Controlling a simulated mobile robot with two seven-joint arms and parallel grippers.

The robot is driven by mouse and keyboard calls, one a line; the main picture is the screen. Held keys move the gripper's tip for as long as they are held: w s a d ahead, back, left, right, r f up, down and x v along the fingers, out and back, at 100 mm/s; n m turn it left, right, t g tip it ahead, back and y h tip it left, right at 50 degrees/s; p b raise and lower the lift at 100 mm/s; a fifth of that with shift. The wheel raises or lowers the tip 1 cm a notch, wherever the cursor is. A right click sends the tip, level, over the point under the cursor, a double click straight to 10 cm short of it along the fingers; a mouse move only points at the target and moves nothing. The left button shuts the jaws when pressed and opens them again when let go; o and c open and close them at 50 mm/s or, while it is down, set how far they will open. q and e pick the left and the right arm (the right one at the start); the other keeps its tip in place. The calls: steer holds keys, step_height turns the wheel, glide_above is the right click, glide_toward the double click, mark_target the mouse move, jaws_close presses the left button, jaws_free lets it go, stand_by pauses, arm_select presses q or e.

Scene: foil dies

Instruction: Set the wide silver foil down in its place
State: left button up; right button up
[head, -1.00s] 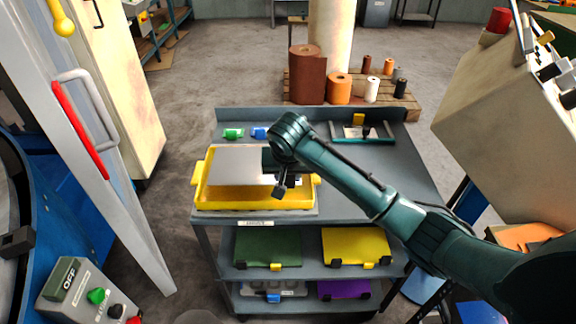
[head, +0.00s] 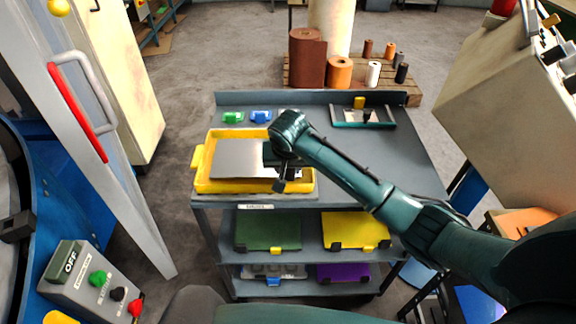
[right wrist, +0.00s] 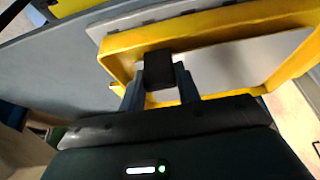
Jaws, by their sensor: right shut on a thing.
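The wide silver foil (head: 232,160) is a flat grey sheet within the rim of a yellow tray (head: 207,186) on the cart top. Yellow tray floor shows in front of it; I cannot tell whether it touches the floor. In the right wrist view the foil (right wrist: 225,62) lies inside the yellow frame (right wrist: 190,28). My right gripper (head: 279,166) is over the tray's right part. Its fingers (right wrist: 161,88) are shut on a black block (right wrist: 159,70) at the foil's edge. The gripper hides the foil's right end. My left gripper is out of view.
The cart top's right side is clear.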

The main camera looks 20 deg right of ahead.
steer(key=shift+f, duration=0.5)
steer(key=o, duration=1.2)
steer(key=v, duration=1.3)
steer(key=s+a+f+n+t+y, duration=0.1)
steer(key=s+a+f+n+y, duration=0.15)
steer(key=f, duration=0.55)
steer(key=s+a+f+n+t+y, duration=0.1)
steer(key=s+f, duration=0.3)
steer(key=f, duration=0.4)
steer(key=s+d+f+n+t, duration=0.1)
steer(key=s+d+f, duration=0.1)
steer(key=s, duration=0.5)
steer(key=s+d+f+n+t, duration=0.1)
steer(key=s+d+f+t, duration=0.1)
steer(key=s+f, duration=0.3)
steer(key=s, duration=0.3)
steer(key=shift+t, duration=0.3)
